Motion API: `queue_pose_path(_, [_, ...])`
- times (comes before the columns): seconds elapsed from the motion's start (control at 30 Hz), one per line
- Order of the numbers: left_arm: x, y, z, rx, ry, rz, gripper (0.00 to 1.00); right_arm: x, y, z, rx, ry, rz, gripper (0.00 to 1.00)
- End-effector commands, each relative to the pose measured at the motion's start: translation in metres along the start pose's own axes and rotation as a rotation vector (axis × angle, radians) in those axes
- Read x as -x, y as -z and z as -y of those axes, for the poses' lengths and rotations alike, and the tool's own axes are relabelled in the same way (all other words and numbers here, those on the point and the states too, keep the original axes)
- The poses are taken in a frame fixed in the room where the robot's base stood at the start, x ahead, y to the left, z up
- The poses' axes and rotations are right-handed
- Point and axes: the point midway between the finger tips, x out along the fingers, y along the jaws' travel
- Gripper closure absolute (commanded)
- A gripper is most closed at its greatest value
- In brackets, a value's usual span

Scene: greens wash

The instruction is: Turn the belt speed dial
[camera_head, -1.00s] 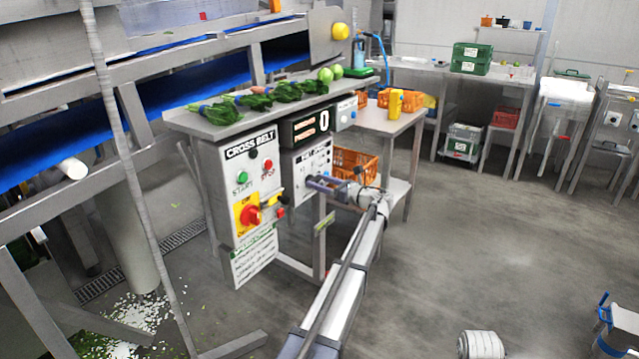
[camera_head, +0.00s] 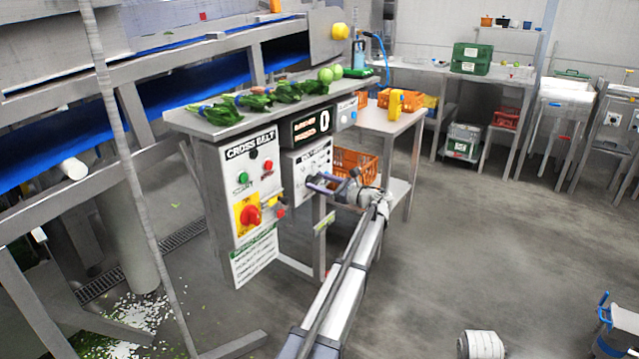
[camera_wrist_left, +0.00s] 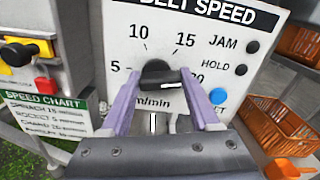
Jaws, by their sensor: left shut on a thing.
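The black belt speed dial (camera_wrist_left: 158,73) sits low on the white BELT SPEED panel (camera_wrist_left: 208,30), inside a scale marked 5, 10, 15 and 20. A white mark shows on the dial's lower right part, on the side towards the 20. My left gripper (camera_wrist_left: 163,88) has its two purple fingers shut on the dial, one on each side. In the head view my left gripper (camera_head: 314,181) is at the lower part of the same panel (camera_head: 312,160) and hides the dial. The display (camera_head: 310,124) above reads 0. My right gripper is not in view.
The CROSS BELT panel (camera_head: 249,165) with a red-and-yellow switch (camera_head: 249,215) stands left of the speed panel. JAM and HOLD lamps and a blue button (camera_wrist_left: 218,96) lie right of the dial. Orange crates (camera_head: 355,163) stand behind. The floor at right is mostly open.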

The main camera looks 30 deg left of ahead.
Motion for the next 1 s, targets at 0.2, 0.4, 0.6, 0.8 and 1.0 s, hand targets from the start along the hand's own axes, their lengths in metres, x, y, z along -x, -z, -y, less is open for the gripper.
queue_pose_path(0.2, [0.0004, -0.0010, -0.0013, 0.205, 0.000, 0.000, 0.93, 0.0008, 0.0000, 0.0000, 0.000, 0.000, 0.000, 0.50])
queue_pose_path(0.4, [0.0004, -0.0016, -0.0023, 0.390, 0.000, -0.001, 0.93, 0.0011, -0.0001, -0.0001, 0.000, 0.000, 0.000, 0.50])
queue_pose_path(0.6, [0.0005, -0.0020, -0.0033, 0.552, 0.000, -0.001, 0.93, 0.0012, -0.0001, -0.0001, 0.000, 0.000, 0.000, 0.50])
queue_pose_path(0.8, [0.0006, -0.0021, -0.0041, 0.674, -0.001, -0.001, 0.93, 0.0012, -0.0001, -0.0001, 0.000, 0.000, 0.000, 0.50])
queue_pose_path(1.0, [0.0006, -0.0022, -0.0046, 0.751, -0.001, -0.001, 0.93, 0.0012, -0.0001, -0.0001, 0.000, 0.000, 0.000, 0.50])
